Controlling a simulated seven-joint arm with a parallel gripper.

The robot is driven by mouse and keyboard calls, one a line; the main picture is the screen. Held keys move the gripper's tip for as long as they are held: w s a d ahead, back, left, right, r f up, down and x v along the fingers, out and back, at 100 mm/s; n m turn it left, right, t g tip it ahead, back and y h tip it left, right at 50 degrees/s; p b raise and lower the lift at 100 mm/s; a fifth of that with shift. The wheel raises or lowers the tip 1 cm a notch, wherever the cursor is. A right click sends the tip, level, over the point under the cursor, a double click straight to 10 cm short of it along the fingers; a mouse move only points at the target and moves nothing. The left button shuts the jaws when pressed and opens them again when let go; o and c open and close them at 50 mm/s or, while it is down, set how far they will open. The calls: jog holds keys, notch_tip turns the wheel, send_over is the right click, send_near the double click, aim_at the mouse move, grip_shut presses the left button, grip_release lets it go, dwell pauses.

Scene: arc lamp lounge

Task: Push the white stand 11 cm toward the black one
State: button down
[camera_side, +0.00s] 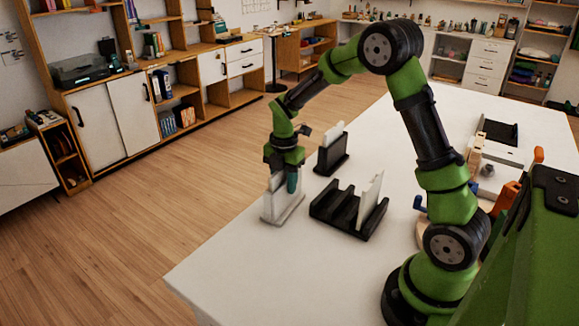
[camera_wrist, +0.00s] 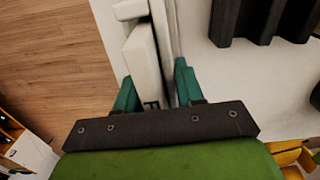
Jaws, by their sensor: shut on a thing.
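The white stand (camera_side: 284,208) is upright near the far left edge of the white table, with a wide base and a tall upright part. My gripper (camera_side: 285,182) points down over it, its teal fingers on either side of the upright part. In the wrist view, my gripper (camera_wrist: 157,85) is shut on the white stand (camera_wrist: 145,60); the exact contact is partly hidden. A small black stand (camera_side: 331,164) holding a white panel (camera_side: 334,133) is behind and right of the white stand, with a gap between them.
A larger black slotted rack (camera_side: 348,213) with a leaning white panel (camera_side: 370,197) is right of the white stand; its edge also shows in the wrist view (camera_wrist: 228,25). The table's left edge is close to the white stand. Bare tabletop (camera_side: 240,265) lies in front.

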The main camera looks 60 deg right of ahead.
jog(key=shift+s+d, duration=0.15)
jog(key=shift+s, duration=0.1)
jog(key=c, duration=0.6)
grip_release()
notch_tip(320, 180, up, 17)
jog(key=shift+f, duration=0.1)
